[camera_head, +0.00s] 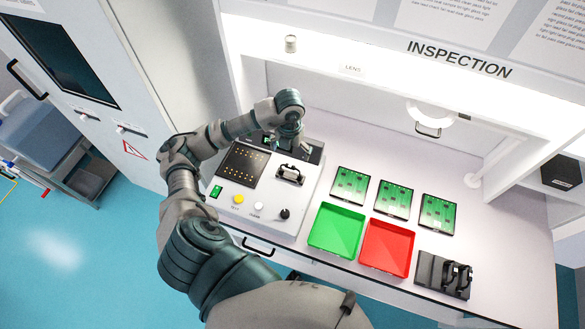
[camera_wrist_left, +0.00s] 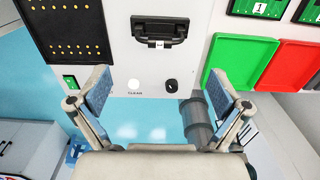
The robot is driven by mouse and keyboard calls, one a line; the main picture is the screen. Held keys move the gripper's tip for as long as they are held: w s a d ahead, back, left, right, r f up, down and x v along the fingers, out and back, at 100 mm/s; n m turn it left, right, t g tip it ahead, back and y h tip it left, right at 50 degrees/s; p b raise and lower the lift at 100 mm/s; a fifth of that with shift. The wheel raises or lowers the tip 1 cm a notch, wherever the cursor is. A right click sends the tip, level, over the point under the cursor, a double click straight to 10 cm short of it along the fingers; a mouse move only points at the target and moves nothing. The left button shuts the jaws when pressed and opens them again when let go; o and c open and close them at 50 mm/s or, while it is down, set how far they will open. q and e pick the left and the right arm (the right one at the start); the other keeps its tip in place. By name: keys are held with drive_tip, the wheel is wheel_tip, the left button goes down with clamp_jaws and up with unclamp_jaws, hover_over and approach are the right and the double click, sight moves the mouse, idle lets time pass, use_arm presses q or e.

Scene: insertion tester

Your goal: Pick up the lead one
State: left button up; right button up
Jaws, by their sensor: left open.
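A black holder (camera_head: 436,270) stands at the right front of the bench, with two black looped pieces on its right part. A similar black piece with a handle (camera_head: 290,173) sits on the grey tester; it also shows at the top of the left wrist view (camera_wrist_left: 160,31). I cannot tell which of these is the lead one. My left gripper (camera_wrist_left: 158,92) is open and empty, its two fingers spread wide above the tester's front side. In the head view my wrist partly hides it at the tester's back. My right gripper is not in view.
The tester (camera_head: 262,211) has a dotted black panel (camera_head: 243,165), buttons and a knob (camera_head: 285,214). A green tray (camera_head: 336,229) and a red tray (camera_head: 386,247) lie right of it. Several green boards (camera_head: 350,186) lie behind them. A cabinet stands at left.

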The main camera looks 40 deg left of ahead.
use_arm(q)
hover_over(290, 175)
drive_tip(key=f, duration=0.4)
drive_tip(key=shift+s+d+f, duration=0.15)
drive_tip(key=shift+s, duration=0.05)
drive_tip(key=f, duration=0.5)
drive_tip(key=shift+w+d+p, duration=0.1)
drive_tip(key=shift+w+p, duration=0.1)
drive_tip(key=shift+p, duration=0.2)
drive_tip(key=f, duration=0.3)
drive_tip(key=shift+a+f+p, duration=0.2)
drive_tip(key=shift+f+p, duration=0.1)
drive_tip(key=shift+f, duration=0.35)
drive_tip(key=c, duration=0.9)
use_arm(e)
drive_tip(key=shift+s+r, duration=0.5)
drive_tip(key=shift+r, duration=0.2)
